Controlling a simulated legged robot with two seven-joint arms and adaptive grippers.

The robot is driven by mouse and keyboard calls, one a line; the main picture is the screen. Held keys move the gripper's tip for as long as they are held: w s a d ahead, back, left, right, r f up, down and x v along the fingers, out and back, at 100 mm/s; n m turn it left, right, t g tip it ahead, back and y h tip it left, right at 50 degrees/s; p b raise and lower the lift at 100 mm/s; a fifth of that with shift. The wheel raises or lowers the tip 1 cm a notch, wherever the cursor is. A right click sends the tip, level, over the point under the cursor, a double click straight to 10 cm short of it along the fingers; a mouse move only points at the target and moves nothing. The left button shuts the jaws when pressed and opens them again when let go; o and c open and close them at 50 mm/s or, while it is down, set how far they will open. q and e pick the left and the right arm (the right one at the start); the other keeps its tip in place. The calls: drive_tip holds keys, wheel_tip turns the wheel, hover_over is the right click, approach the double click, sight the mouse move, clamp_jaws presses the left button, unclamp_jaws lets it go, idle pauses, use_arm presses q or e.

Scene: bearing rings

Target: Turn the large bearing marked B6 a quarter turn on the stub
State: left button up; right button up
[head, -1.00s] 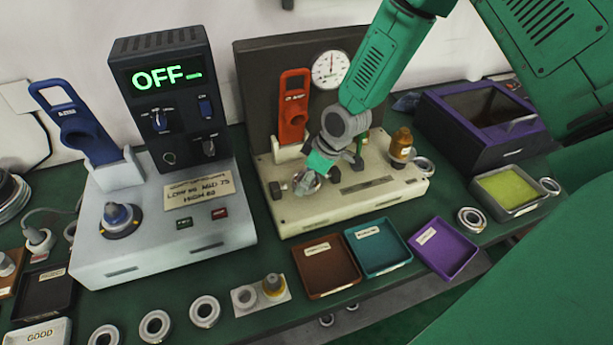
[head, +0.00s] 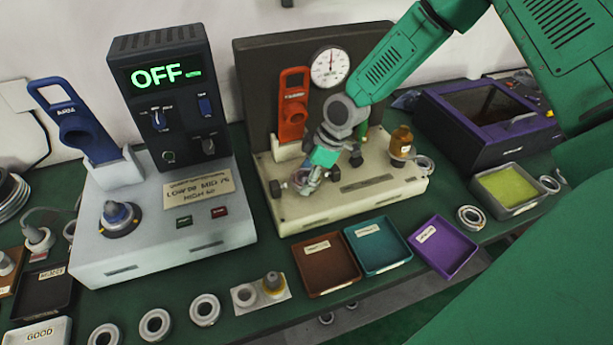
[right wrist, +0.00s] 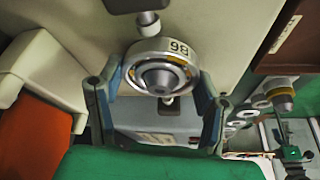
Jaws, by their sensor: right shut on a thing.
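The large bearing marked B6 (right wrist: 178,52) shows in the right wrist view as a steel ring around the stub (right wrist: 160,80), its marking upside down there. My right gripper (right wrist: 155,85) is shut on the bearing, with one finger on each side of the ring. In the head view my right gripper (head: 308,180) is at the front left of the cream test stand (head: 350,205) and mostly hides the bearing. My left gripper is not in view.
A grey console (head: 140,240) reading OFF stands to the left. An orange tool (head: 292,105) and dial gauge (head: 331,67) are behind the gripper. An amber bottle (head: 401,141) stands at the right. Brown (head: 327,287), teal and purple trays lie in front.

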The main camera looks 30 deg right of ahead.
drive_tip(key=shift+s+f+n, duration=0.1)
drive_tip(key=shift+n, duration=0.2)
drive_tip(key=shift+f+n+g+b, duration=0.1)
drive_tip(key=shift+n+g+b, duration=0.3)
drive_tip(key=shift+n, duration=0.3)
drive_tip(key=shift+n+y, duration=0.3)
drive_tip(key=shift+n, duration=0.1)
drive_tip(key=shift+b, duration=0.3)
drive_tip(key=shift+n+g+b, duration=0.6)
drive_tip(key=shift+n+b, duration=0.05)
drive_tip(key=shift+n, duration=0.65)
